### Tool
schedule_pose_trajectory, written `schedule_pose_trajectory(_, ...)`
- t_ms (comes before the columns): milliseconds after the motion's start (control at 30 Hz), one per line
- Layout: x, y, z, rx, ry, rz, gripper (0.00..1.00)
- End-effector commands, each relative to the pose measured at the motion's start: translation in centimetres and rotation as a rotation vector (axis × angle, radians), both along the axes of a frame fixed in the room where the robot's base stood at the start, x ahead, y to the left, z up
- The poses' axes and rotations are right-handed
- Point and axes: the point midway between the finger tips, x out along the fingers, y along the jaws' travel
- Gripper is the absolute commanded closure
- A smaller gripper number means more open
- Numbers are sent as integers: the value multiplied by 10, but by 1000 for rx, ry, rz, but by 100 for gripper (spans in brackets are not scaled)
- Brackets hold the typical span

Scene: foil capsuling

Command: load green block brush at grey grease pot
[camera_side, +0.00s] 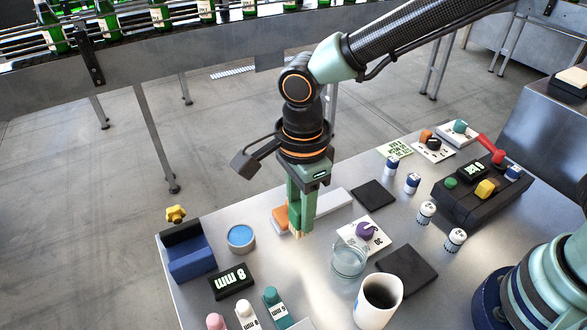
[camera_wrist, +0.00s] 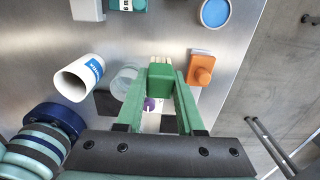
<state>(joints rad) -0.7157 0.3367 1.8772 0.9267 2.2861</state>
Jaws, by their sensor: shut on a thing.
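My gripper (camera_side: 301,212) is shut on the green block brush (camera_wrist: 160,78), which sits between the fingertips in the wrist view. In the side view its pale bristles (camera_side: 298,234) point down below the fingers, above the table, mostly hidden by the fingers. A small round pot with a grey rim and a blue top (camera_side: 240,238) stands on the table to the left of the brush. I take it for the grease pot; it also shows at the top right of the wrist view (camera_wrist: 215,12). The brush is apart from it.
A glass beaker (camera_side: 348,262) and a white mug (camera_side: 378,300) stand right of my gripper. A blue block (camera_side: 191,260) and a black display (camera_side: 231,281) are near the left edge. Bare metal lies between pot and beaker.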

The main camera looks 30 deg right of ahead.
Motion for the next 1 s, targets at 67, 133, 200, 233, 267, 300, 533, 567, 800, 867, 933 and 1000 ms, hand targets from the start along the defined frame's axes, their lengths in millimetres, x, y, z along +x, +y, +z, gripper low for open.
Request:
schedule_pose_trajectory(67, 1, 1, 24, 5, -6, 0, 100)
schedule_pose_trajectory(133, 1, 1, 42, 5, -6, 0, 100)
schedule_pose_trajectory(200, 1, 1, 57, 3, -4, 0, 100)
schedule_pose_trajectory(233, 1, 1, 64, 3, -4, 0, 100)
schedule_pose_trajectory(267, 1, 1, 69, 3, -4, 0, 100)
schedule_pose_trajectory(300, 0, 0, 75, 2, -2, 0, 100)
schedule_pose_trajectory(533, 3, 2, 94, 6, -7, 0, 100)
schedule_pose_trajectory(567, 4, 4, 93, 10, -11, 1, 100)
schedule_pose_trajectory(800, 37, 35, 50, 98, -112, 7, 100)
schedule_pose_trajectory(867, 46, 44, 38, 125, -143, 8, 100)
schedule_pose_trajectory(933, 56, 53, 25, 155, -178, 10, 100)
schedule_pose_trajectory(1000, 63, 60, 15, 180, -206, 12, 100)
